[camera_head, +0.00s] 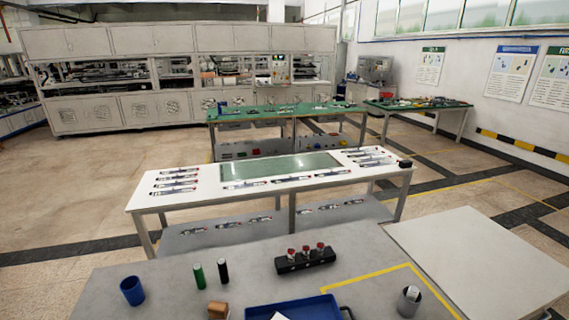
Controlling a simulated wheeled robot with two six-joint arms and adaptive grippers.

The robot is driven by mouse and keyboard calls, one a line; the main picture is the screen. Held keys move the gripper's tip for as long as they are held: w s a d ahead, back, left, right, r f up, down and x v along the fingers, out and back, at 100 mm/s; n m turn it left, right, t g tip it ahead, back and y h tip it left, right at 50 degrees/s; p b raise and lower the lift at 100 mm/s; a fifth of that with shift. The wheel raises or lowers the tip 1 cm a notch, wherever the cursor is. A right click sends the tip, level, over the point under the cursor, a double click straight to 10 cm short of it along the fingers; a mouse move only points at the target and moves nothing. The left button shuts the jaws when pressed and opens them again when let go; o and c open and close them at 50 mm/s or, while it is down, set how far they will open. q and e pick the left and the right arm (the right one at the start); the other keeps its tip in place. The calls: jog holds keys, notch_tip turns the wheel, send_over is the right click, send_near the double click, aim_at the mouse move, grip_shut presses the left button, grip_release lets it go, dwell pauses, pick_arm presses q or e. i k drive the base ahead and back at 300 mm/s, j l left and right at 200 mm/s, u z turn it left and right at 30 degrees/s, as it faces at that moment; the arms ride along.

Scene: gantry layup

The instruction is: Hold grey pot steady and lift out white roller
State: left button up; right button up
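The grey pot (403,307) stands upright near the front right of the grey table, inside the corner of a yellow line. The white roller (412,293) appears as a pale piece sticking out of the pot's mouth; its lower part is hidden inside the pot. Neither of my grippers shows in the head view.
A blue tray (262,313) is at the front edge, left of the pot. A black rack (305,260) with red-topped pieces, a blue cup (132,290), a green cylinder (199,276), a black cylinder (223,272) and a brown block (217,309) share the table. A pale board (485,255) lies right.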

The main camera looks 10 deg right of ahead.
aim_at(414, 292)
jog(key=z, duration=1.55)
jog(key=k+l+u, duration=0.1)
jog(key=i+l+u, duration=0.15)
jog(key=l, duration=0.2)
jog(key=i+l+u, duration=0.15)
jog(key=l, duration=0.2)
jog(key=i+l+u, duration=0.15)
jog(key=l, duration=0.2)
